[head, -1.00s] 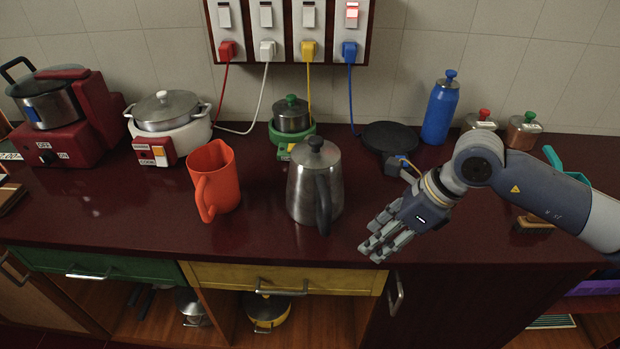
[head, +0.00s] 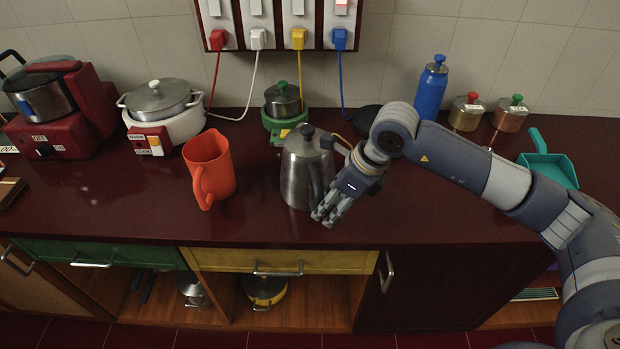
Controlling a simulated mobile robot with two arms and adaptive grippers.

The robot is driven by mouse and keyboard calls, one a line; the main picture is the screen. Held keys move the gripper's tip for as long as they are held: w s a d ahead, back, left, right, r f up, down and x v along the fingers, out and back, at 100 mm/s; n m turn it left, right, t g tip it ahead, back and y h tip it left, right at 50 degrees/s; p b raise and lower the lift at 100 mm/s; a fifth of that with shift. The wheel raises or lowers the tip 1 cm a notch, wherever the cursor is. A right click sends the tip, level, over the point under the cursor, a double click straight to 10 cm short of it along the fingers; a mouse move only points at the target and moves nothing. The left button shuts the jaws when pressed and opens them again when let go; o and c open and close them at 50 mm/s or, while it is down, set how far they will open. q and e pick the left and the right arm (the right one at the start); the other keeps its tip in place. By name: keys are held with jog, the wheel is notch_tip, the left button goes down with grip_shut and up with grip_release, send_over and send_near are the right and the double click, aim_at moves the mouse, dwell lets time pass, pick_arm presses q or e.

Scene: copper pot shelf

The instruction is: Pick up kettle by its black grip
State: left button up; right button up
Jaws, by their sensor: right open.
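The steel kettle (head: 297,172) stands upright on the dark red counter, near the middle of the head view. It has a black lid knob, and its black grip (head: 316,182) faces the front right. My right gripper (head: 328,212) is open, its fingers pointing down and left just right of the grip. The fingers partly overlap the lower end of the grip in the picture; I cannot tell whether they touch it. My left gripper is not in view.
An orange jug (head: 211,172) stands left of the kettle. A small pot on a green base (head: 284,112) is behind it. A blue bottle (head: 431,88) and a teal dustpan (head: 549,163) are at the right. The counter's front edge (head: 250,240) is close, with free counter between jug and kettle.

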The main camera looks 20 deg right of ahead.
jog(key=shift+w+a+r, duration=0.25)
jog(key=shift+w+a, duration=0.3)
jog(key=shift+a, duration=0.25)
jog(key=p+x, duration=0.1)
jog(key=x, duration=0.1)
jog(key=shift+f+p, duration=0.3)
jog(key=shift+p, duration=0.05)
jog(key=shift+w+a+f, duration=0.1)
jog(key=shift+f, duration=0.3)
jog(key=c, duration=1)
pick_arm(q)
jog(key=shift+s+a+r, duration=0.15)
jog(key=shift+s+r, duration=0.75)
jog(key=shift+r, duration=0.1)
pick_arm(e)
grip_shut()
